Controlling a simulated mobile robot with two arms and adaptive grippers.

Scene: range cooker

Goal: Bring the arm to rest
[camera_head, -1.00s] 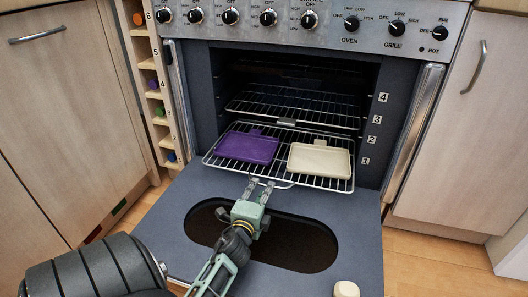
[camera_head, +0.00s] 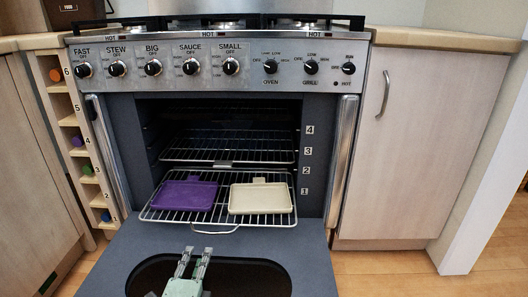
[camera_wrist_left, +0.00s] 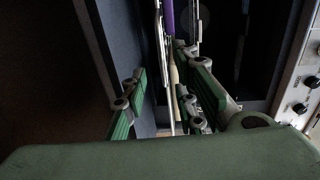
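My left gripper (camera_head: 193,264) is over the lowered oven door, in front of the pulled-out lower rack (camera_head: 147,214). In the left wrist view its fingers (camera_wrist_left: 168,102) stand apart with a gap between them, and nothing is held. A purple tray (camera_head: 187,195) and a cream tray (camera_head: 260,198) lie side by side on that rack, apart from the gripper. The purple tray also shows edge-on in the left wrist view (camera_wrist_left: 168,18). My right gripper is not in view.
The oven door (camera_head: 310,262) is folded down, with a dark oval window. An upper rack (camera_head: 230,150) sits inside the oven. Knobs line the panel (camera_head: 210,65) above. A narrow shelf with coloured balls (camera_head: 87,169) stands at left. A cupboard (camera_head: 410,150) is at right.

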